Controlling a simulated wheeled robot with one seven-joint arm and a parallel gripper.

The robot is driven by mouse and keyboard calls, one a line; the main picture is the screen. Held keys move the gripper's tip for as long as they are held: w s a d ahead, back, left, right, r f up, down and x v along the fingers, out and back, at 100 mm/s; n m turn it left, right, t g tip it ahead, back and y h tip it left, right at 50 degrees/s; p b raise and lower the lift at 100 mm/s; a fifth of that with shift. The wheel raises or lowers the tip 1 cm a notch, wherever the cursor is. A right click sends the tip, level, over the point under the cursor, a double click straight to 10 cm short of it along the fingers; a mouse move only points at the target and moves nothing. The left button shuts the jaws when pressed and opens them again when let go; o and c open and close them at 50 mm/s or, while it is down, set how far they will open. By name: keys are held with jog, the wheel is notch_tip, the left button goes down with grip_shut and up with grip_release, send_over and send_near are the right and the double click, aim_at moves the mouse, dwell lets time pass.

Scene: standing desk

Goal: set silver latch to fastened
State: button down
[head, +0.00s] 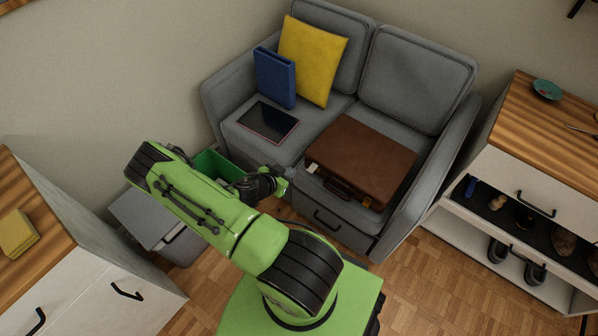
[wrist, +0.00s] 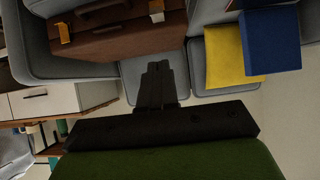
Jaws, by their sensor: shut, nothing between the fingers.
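A brown briefcase (head: 365,158) lies flat and closed on the right seat of the grey sofa, its front side with the handle (head: 338,188) facing my arm. The silver latch (head: 313,169) is a small pale piece near the front left corner; it also shows in the wrist view (wrist: 156,10). I cannot tell its setting. A gold latch (head: 367,204) sits on the other side of the handle, also in the wrist view (wrist: 63,33). My gripper (head: 284,183) is shut and empty, left of the silver latch and apart from the case. In the wrist view, its fingers (wrist: 155,72) point toward the sofa.
A tablet (head: 267,122), a blue binder (head: 275,78) and a yellow cushion (head: 311,60) occupy the left seat. A green bin (head: 216,164) stands beside the sofa's front left. Floor before the sofa is partly clear.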

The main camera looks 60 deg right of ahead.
jog(key=b, duration=0.2)
send_near(312, 170)
notch_tip(312, 170, up, 2)
jog(key=d, duration=0.3)
jog(key=f, duration=0.1)
jog(key=f+b, duration=0.1)
jog(key=d+f, duration=0.1)
jog(key=f, duration=0.1)
jog(key=shift+s+b, duration=0.35)
jog(key=shift+b, duration=0.05)
jog(key=shift+s, duration=0.1)
jog(key=shift+a+f, duration=0.1)
jog(key=shift+f, duration=0.05)
jog(key=shift+w+f, duration=0.1)
jog(key=shift+w, duration=0.1)
jog(key=shift+s, duration=0.1)
